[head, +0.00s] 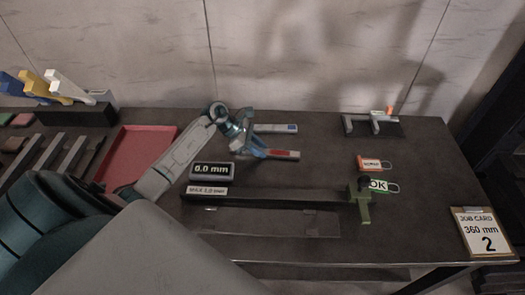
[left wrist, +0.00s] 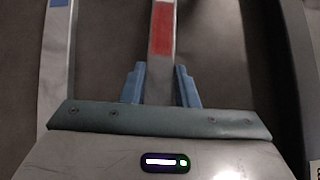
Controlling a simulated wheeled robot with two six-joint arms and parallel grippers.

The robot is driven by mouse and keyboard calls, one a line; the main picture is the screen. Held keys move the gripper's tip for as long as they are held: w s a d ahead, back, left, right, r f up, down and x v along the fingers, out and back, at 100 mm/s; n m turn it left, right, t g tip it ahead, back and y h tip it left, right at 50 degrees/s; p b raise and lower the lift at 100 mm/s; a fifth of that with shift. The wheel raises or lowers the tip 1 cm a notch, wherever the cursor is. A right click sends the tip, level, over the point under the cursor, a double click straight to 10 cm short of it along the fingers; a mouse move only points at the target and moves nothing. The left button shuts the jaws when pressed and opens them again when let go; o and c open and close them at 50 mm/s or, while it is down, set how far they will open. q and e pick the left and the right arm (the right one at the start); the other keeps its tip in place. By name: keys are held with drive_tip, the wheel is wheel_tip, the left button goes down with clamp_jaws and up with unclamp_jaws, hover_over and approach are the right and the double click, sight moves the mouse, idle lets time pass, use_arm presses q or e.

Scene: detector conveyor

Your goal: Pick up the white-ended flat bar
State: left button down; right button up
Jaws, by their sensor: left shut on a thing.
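My left gripper (head: 258,150) is over the middle of the table, its fingers shut on a flat grey bar with a red patch near its end (head: 285,154). In the left wrist view the red-patched bar (left wrist: 162,30) runs between the two blue fingers. A second flat bar with a blue patch (head: 275,128) lies just behind and apart from it; it also shows in the left wrist view (left wrist: 58,45). Several flat bars (head: 48,152) lie at the far left; I cannot tell whether one has a white end. My right gripper is not in view.
A red tray (head: 140,146) lies left of my arm. In front of the gripper are a 0.0 mm display (head: 212,170) and a long dark gauge with a green end (head: 362,205). A REWORK-like tag and OK tag (head: 378,186) lie right. Free table lies behind them.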

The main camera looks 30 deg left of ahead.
use_arm(q)
drive_tip(key=shift+r, duration=0.25)
